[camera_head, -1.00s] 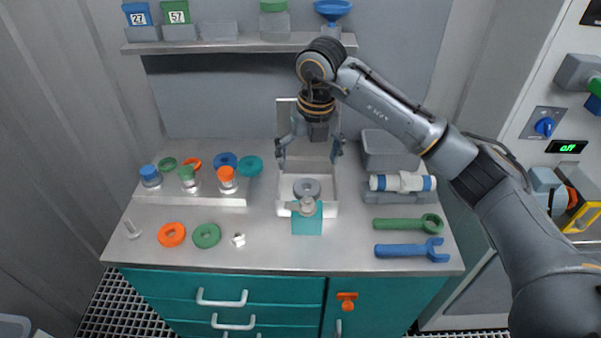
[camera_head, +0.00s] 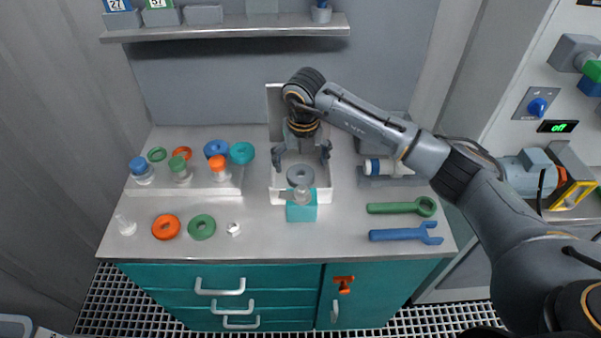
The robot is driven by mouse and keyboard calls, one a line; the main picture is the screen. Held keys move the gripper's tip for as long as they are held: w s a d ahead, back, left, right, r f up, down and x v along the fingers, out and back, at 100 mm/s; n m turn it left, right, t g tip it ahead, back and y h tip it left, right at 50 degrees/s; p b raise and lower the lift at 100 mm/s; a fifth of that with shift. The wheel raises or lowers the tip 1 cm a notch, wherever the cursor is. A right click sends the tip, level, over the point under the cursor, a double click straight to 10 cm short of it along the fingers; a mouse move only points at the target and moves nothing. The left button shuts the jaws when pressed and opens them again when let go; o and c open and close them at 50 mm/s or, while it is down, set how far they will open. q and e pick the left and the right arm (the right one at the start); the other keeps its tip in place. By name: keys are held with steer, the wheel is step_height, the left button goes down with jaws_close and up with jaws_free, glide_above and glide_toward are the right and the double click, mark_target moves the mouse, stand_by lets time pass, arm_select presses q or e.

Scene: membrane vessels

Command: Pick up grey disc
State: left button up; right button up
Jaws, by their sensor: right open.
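The grey disc (camera_head: 300,176), a ring with a centre hole, lies inside an open white box (camera_head: 282,190) at the middle of the bench. My right gripper (camera_head: 301,161) points down over the box, its fingers open and spread to either side above the disc. No contact with the disc shows. A clear round piece (camera_head: 303,195) on a teal block (camera_head: 301,211) stands at the front of the box. My left gripper is not in view.
Vessels with coloured caps stand on a low step (camera_head: 205,189) at left. Orange (camera_head: 166,227) and green (camera_head: 202,227) rings lie in front of it. Green (camera_head: 402,206) and blue (camera_head: 405,233) wrenches lie at right. A shelf (camera_head: 230,28) is above.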

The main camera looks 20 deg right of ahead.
mark_target(301, 173)
step_height(301, 173, down, 2)
steer(key=shift+w+f+p, duration=0.15)
steer(key=shift+f+p, duration=0.1)
steer(key=shift+p, duration=0.05)
steer(key=shift+w+f, duration=0.1)
steer(key=shift+f, duration=0.3)
steer(key=shift+c, duration=0.5)
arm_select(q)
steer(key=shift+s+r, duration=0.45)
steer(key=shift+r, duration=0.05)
arm_select(e)
steer(key=c, duration=1.2)
